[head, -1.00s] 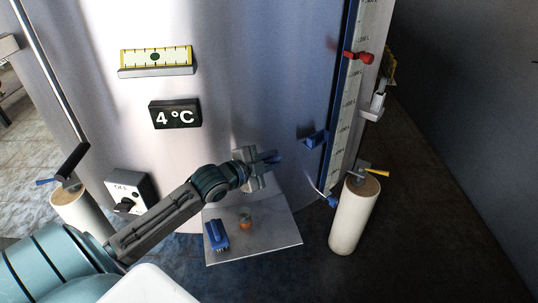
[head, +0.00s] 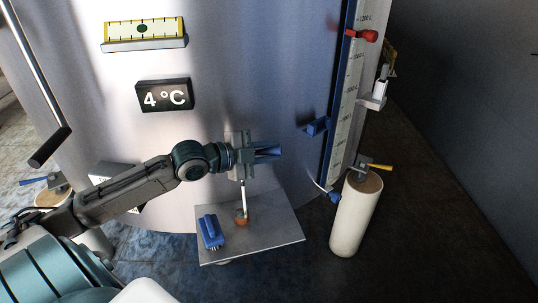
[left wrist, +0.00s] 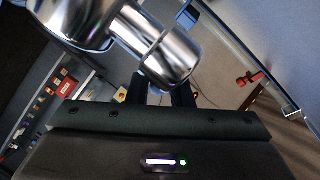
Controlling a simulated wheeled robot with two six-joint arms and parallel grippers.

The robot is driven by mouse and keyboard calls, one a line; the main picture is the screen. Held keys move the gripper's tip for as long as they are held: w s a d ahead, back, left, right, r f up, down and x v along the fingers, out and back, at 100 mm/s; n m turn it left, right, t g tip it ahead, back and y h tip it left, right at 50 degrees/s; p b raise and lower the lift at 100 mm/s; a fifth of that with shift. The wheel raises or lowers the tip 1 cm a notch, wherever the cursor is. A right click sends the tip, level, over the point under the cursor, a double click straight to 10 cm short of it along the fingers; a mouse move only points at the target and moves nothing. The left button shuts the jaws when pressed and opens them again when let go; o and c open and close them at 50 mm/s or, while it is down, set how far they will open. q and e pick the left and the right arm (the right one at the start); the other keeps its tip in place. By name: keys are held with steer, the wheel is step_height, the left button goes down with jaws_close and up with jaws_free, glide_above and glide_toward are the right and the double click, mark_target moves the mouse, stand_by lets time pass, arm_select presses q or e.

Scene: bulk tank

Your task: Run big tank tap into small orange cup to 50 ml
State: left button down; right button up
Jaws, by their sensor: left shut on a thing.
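The big tank (head: 225,60) fills the middle of the head view. My left gripper (head: 266,152) is at its front, shut on what appears to be the tap's blue handle; the grip is mostly hidden. In the left wrist view the shiny metal tap (left wrist: 160,50) is close above the gripper fingers (left wrist: 165,92). A thin white stream (head: 243,198) falls from below the gripper to the small orange cup (head: 241,217), which stands on a grey shelf (head: 275,240). The level inside the cup is too small to read. My right gripper is not in view.
A blue brush (head: 211,232) lies on the shelf left of the cup. A scale (head: 350,90) with a red marker (head: 362,36) runs up the tank's right side. A pale post (head: 355,215) with a yellow-handled valve stands at the right. Dark floor there is clear.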

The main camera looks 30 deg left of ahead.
arm_select(q)
steer(key=shift+f, duration=0.1)
steer(key=c, duration=1.5)
jaws_free()
steer(key=shift+o, duration=1)
steer(key=shift+s, duration=0.1)
steer(key=shift+s+a+r+p, duration=0.1)
steer(key=shift+a+r+p, duration=0.1)
steer(key=shift+p, duration=0.2)
steer(key=shift+s+a+r+p, duration=0.2)
steer(key=shift+s+a+p, duration=0.15)
steer(key=shift+s+p, duration=0.25)
steer(key=p+v, duration=0.2)
steer(key=p, duration=0.2)
steer(key=p+v, duration=0.2)
steer(key=p, duration=0.2)
steer(key=shift+d+r, duration=0.2)
steer(key=shift+r, duration=0.05)
steer(key=p, duration=0.9)
glide_toward(267, 150)
steer(key=shift+s+a+f, duration=0.1)
steer(key=shift+f, duration=0.25)
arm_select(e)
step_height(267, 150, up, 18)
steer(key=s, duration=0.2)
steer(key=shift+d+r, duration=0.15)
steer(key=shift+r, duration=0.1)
